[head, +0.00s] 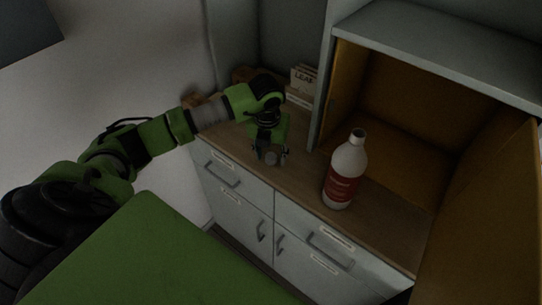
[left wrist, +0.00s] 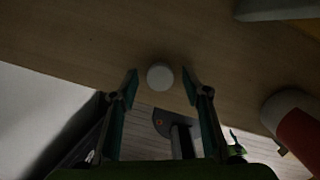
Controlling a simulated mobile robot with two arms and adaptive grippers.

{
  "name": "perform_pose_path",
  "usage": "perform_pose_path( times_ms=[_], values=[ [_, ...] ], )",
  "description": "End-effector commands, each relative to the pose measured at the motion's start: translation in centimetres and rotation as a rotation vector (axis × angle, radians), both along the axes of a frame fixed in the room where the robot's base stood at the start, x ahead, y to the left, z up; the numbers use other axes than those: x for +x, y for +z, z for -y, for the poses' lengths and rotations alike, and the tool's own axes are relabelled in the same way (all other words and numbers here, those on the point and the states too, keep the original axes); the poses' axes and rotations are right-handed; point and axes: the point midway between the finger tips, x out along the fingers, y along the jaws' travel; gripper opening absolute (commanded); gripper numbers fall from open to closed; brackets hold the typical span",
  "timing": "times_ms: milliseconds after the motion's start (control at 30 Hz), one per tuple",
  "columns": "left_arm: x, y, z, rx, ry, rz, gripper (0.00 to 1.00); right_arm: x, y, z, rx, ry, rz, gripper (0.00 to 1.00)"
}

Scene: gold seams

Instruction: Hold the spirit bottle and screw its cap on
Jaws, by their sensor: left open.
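The spirit bottle (head: 345,172) stands upright on the wooden counter, white with a red label and an uncapped-looking neck. Part of it also shows at the right edge of the left wrist view (left wrist: 296,128). A round white cap (left wrist: 160,76) lies on the counter, seen from above in the left wrist view. My left gripper (head: 270,156) points down over the counter, left of the bottle. In the left wrist view its open fingers (left wrist: 160,84) stand on either side of the cap with gaps showing. My right gripper is in neither view.
An open cabinet (head: 395,110) with a yellow-brown inside stands behind and right of the bottle. Books or cards (head: 302,82) stand at the back of the counter (head: 385,222). Grey drawers with handles are below. The counter between gripper and bottle is clear.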

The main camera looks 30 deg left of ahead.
Motion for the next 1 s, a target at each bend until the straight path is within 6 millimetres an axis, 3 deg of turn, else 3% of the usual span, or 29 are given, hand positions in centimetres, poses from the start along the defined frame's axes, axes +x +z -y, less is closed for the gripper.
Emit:
perform_pose_path(
  times_ms=[133, 300, 767, 1000],
  values=[
    [0.0, 0.0, 0.0, 0.000, 0.000, 0.000, 0.43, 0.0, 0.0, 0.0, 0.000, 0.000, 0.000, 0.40],
    [0.0, 0.1, 0.0, 0.000, 0.000, 0.000, 0.17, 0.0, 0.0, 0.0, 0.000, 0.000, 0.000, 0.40],
    [0.1, 0.5, 0.0, -0.001, 0.001, 0.004, 0.17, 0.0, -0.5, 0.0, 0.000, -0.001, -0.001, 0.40],
    [-0.3, 3.5, 0.0, 0.001, -0.001, 0.006, 0.17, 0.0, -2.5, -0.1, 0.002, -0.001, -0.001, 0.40]
  ],
)
